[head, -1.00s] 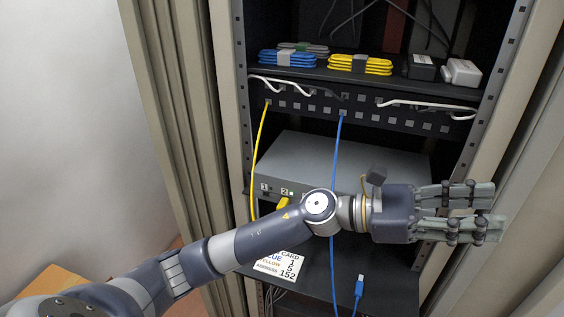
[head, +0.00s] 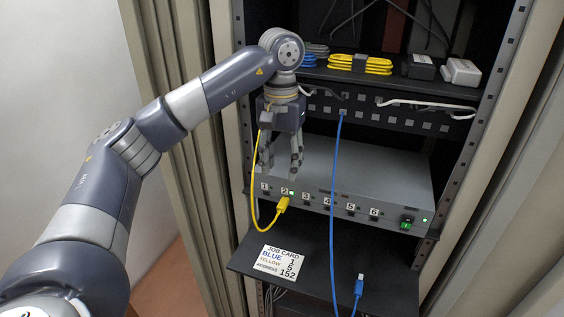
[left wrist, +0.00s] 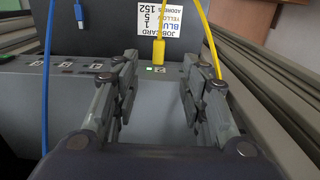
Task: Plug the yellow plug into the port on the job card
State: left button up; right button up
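The yellow plug (head: 282,204) is at port 2 on the front of the grey box (head: 330,165) and looks plugged in there, with a green light beside the 2. In the left wrist view the yellow plug (left wrist: 158,50) shows beyond the fingertips. The job card (head: 280,262) reads blue 1, yellow 5, address 152. Port 5 (head: 351,209) is empty, right of the middle of the row. My left gripper (head: 280,172) points down over the box's left part, above and behind the plug. Its fingers (left wrist: 160,68) are apart and empty. My right gripper is out of view.
The blue plug (head: 359,285) lies loose on the black shelf, its cable running up to the patch panel (head: 420,124). The yellow cable hangs at the left. A green switch (head: 406,225) sits at the box's right end. Rack posts bound both sides.

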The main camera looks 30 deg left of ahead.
aim_at(281, 206)
pick_arm(q)
notch_tip(281, 206, down, 11)
jog(key=shift+r+p, duration=0.1)
jog(key=shift+p, duration=1)
grip_shut()
jog(key=shift+s+d, duration=0.1)
jog(key=shift+s, duration=0.15)
jog(key=shift+s+d, duration=0.15)
jog(key=shift+s, duration=0.35)
jog(key=shift+s+d+b, duration=0.2)
jog(key=shift+s+b, duration=0.25)
jog(key=shift+s, duration=0.45)
jog(key=shift+s, duration=0.1)
